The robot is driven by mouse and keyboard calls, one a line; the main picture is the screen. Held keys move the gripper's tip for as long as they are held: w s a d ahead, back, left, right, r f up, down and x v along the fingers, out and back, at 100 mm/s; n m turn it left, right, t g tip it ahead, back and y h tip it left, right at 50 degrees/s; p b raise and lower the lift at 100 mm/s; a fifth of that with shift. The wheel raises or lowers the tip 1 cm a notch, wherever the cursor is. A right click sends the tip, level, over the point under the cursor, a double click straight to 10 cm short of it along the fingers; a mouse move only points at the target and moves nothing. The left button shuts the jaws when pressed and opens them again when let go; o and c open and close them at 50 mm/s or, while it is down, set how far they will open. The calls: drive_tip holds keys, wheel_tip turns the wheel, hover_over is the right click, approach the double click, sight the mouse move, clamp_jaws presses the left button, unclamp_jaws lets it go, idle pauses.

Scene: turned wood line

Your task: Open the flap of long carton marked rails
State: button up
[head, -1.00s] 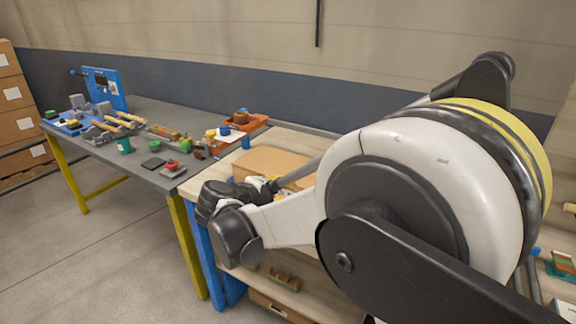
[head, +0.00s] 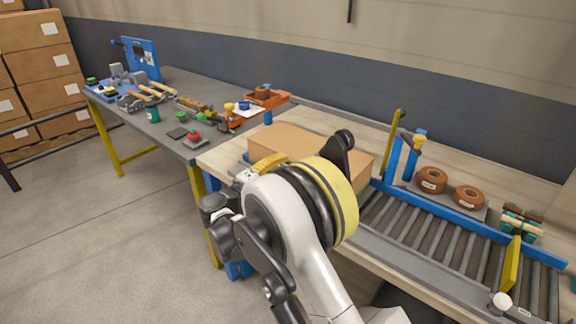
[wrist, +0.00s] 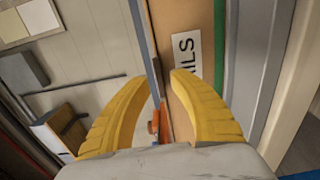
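The long carton (head: 290,143) is a brown box on the wooden bench, partly hidden behind my arm in the head view. In the wrist view its brown face (wrist: 202,18) carries a white label (wrist: 187,55), of which "ILS" is readable. My gripper (wrist: 159,77) has its two yellow fingers apart, with nothing seen held between them. The right fingertip overlaps the lower end of the label in the picture; I cannot tell whether it touches. In the head view a yellow finger shows by the carton's near left side. I cannot make out the flap's edge or its state.
A roller conveyor (head: 445,235) with blue rails is right of the carton. Two brown tape rolls (head: 432,180) stand behind it. A grey table (head: 170,125) with tools and an orange tray (head: 262,102) lies to the left. Floor at front left is clear.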

drive_tip(key=shift+x, duration=1.45)
clamp_jaws()
drive_tip(key=shift+r, duration=0.2)
